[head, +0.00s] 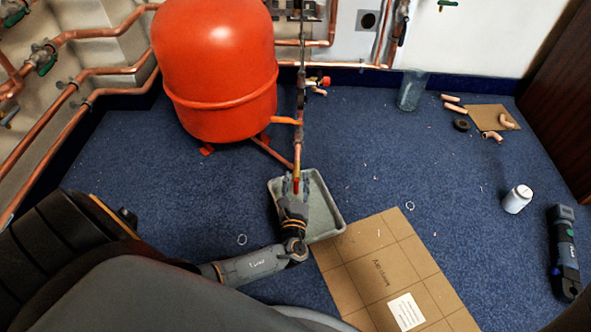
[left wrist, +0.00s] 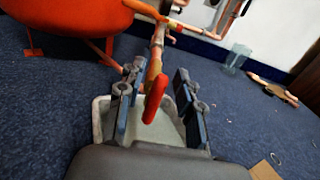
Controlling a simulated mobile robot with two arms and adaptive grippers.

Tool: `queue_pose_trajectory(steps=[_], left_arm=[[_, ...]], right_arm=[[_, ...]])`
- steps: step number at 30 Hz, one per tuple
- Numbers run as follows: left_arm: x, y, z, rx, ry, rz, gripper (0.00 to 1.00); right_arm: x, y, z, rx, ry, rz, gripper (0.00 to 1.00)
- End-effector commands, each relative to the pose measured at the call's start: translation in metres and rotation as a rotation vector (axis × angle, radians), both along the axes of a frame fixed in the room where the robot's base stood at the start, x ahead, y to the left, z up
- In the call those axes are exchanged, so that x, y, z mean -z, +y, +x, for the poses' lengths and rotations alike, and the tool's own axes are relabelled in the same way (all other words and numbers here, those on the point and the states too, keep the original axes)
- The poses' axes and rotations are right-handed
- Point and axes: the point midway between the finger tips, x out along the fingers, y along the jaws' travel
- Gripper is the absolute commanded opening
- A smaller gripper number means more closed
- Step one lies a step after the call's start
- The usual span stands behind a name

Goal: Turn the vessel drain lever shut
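The orange-red vessel (head: 215,70) stands at the back left of the middle. Its copper drain pipe (head: 299,130) comes down in front of it, and the red drain lever (head: 296,181) hangs at the pipe's lower end, pointing down. The lever also shows in the left wrist view (left wrist: 154,98). My left gripper (head: 295,188) is open, with one finger on each side of the lever; in the left wrist view (left wrist: 157,105) gaps show between lever and both fingers. My right gripper is not in view.
A grey tray (head: 332,222) lies on the blue carpet under the lever. A cardboard sheet (head: 375,255) lies in front of it. A glass jar (head: 411,90), a white bottle (head: 517,199) and a press tool (head: 566,250) stand or lie to the right. Copper pipes line the left wall.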

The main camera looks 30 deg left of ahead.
Motion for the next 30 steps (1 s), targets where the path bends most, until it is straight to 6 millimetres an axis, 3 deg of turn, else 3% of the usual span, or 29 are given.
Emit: queue_pose_trajectory(steps=[2, 7, 24, 30], left_arm=[[0.0, 0.0, 0.0, 0.0, 0.0, 0.0, 0.35], [0.0, 0.0, 0.0, 0.0, 0.0, 0.0, 0.01], [-0.003, -0.002, 0.002, 0.0, 0.052, 0.085, 0.0], [-0.003, -0.006, 0.005, 0.0, 0.132, 0.216, 0.0]], right_arm=[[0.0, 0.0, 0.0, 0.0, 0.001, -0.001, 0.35], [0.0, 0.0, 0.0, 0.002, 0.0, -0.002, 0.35], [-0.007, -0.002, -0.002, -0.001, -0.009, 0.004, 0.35], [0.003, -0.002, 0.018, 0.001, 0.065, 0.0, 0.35]])
